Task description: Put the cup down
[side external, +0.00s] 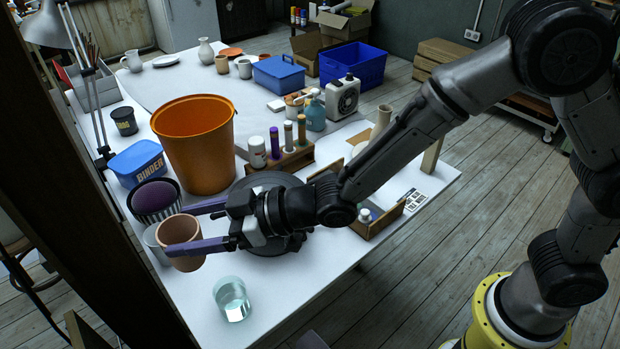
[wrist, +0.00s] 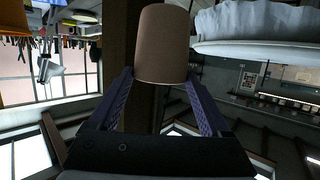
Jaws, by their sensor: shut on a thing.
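The tan cup (side external: 186,262) is upright with its mouth up, near the left edge of the white table in the side view. My gripper (side external: 174,231) is shut on it, with one purple finger on either side. The lower finger crosses in front of the cup and hides part of its wall. In the wrist view the cup (wrist: 164,45) sits between the tips of my gripper (wrist: 160,78). I cannot tell how far the cup's base is from the table.
A pale vessel (side external: 152,238) and a striped pot (side external: 154,212) with a purple top stand close behind the cup. A glass of water (side external: 232,300) stands in front. The orange bucket (side external: 196,150) and blue binder tub (side external: 136,164) are farther back. White table (side external: 285,305) is bare right of the glass.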

